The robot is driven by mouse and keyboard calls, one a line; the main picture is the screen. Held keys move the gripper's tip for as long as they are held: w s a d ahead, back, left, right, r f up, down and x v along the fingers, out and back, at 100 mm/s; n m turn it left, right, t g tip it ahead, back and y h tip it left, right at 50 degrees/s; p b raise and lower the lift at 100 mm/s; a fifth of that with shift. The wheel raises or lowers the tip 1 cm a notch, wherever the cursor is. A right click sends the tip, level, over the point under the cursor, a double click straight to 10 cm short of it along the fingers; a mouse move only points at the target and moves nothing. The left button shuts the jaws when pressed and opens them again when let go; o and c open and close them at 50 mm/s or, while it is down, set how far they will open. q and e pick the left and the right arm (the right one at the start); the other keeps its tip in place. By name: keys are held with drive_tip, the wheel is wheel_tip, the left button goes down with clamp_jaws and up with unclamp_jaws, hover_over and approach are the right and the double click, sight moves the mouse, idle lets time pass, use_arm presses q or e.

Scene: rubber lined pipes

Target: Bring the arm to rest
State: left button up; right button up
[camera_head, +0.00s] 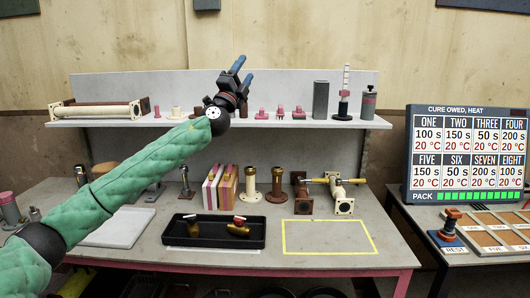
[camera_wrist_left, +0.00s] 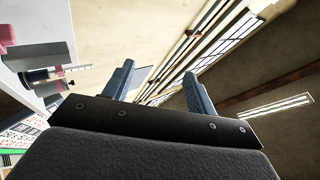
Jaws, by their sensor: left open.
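My left arm in a green quilted sleeve (camera_head: 135,180) comes in from the left and reaches up to the right. My left gripper (camera_head: 243,70) is raised in front of the shelf's middle, with its blue fingers pointing up and to the right. In the left wrist view the two blue fingers (camera_wrist_left: 158,85) stand apart with nothing between them, so it is open and empty. Behind them are wall, windows and ceiling. My right gripper is in neither view.
A shelf (camera_head: 357,122) holding small parts and cylinders runs behind the gripper. Below, the workbench (camera_head: 400,254) carries a black tray (camera_head: 258,232), pipe pieces and a yellow-outlined free area (camera_head: 328,237).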

use_arm(q)
drive_tip(key=s+a+f+n+g+y, duration=0.2)
drive_tip(key=s+f+n+g+y, duration=0.45)
drive_tip(key=f, duration=0.65)
drive_tip(key=s+a+f+n+g+y, duration=0.1)
drive_tip(key=s+a+f+n+y, duration=0.2)
drive_tip(key=s+f+n, duration=0.55)
drive_tip(key=s+a+f+n+g+y, duration=0.3)
drive_tip(key=s+f, duration=0.5)
drive_tip(key=f, duration=0.8)
drive_tip(key=s+a+f+n+g, duration=0.1)
drive_tip(key=s+f+g, duration=0.4)
drive_tip(key=s+f, duration=1.4)
drive_tip(key=s+f+n+g, duration=0.3)
drive_tip(key=s+f+g, duration=0.2)
drive_tip(key=s+f, duration=1.4)
drive_tip(key=s+h, duration=0.1)
drive_tip(key=s, duration=0.3)
drive_tip(key=shift+s+a+n, duration=0.3)
drive_tip(key=shift+a, duration=0.05)
drive_tip(key=shift+f, duration=0.1)
